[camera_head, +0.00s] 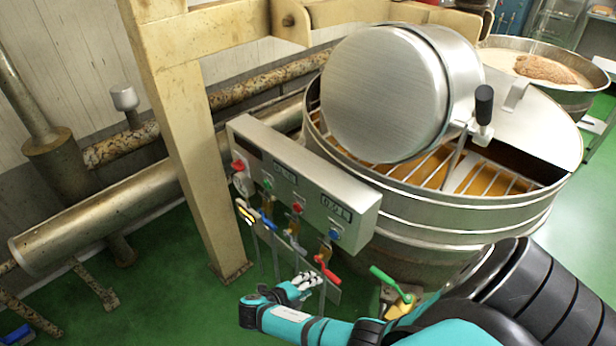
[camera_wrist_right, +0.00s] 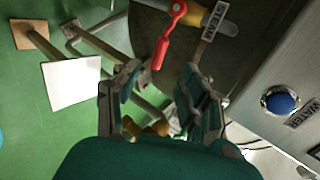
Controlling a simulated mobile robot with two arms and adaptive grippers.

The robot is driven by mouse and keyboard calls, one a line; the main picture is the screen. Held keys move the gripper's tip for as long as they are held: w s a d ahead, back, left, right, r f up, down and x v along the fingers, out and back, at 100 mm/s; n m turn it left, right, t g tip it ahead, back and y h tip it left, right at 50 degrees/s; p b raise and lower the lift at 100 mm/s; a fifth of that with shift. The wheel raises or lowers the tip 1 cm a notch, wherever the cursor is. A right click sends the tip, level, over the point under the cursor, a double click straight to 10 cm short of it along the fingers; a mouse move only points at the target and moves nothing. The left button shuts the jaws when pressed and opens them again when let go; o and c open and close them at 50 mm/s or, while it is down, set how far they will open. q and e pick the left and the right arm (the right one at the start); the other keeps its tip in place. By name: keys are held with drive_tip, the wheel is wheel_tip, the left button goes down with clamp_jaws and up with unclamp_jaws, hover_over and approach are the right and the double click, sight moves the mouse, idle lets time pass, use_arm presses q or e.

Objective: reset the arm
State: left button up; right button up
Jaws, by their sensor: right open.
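My right gripper (camera_head: 303,286) is in front of the kettle's valves, low in the head view, with my teal arm coming in from the lower right. In the right wrist view the gripper (camera_wrist_right: 160,100) is open, its two fingers apart with nothing held between them. A red-handled valve lever (camera_wrist_right: 164,46) shows just beyond the fingertips, apart from them, beside a label reading STEAM. In the head view a red lever (camera_head: 327,269) is close to the right of the gripper. My left gripper is not in view.
The control box (camera_head: 300,185) with coloured buttons hangs above the gripper. A blue button (camera_wrist_right: 282,101) by a WATER label is at right in the wrist view. The large steel kettle (camera_head: 450,218), a green lever (camera_head: 391,279) and a beige post (camera_head: 196,160) stand nearby. Green floor lies left.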

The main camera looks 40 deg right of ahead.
idle(0.3)
drive_tip(key=s+a+f+m+y+b, duration=0.2)
drive_tip(key=s+f+m+y, duration=0.1)
drive_tip(key=s+f+m, duration=0.6)
drive_tip(key=s+a+f+m+y+b, duration=0.1)
drive_tip(key=s+a+f+m+y, duration=0.3)
drive_tip(key=s+f, duration=0.55)
drive_tip(key=s+a+f+m+y+b, duration=0.1)
drive_tip(key=s+f+m, duration=0.4)
drive_tip(key=m, duration=0.5)
drive_tip(key=s+a+f+m+y+b, duration=0.1)
drive_tip(key=s+a+f+m+y, duration=0.1)
drive_tip(key=s+f+m, duration=0.4)
drive_tip(key=s+m+y, duration=0.1)
drive_tip(key=s+m, duration=0.3)
drive_tip(key=m, duration=0.1)
drive_tip(key=shift+s+f+m+b, duration=0.2)
drive_tip(key=shift+f+m+b, duration=0.05)
drive_tip(key=shift+m+b, duration=0.05)
drive_tip(key=shift+a, duration=0.1)
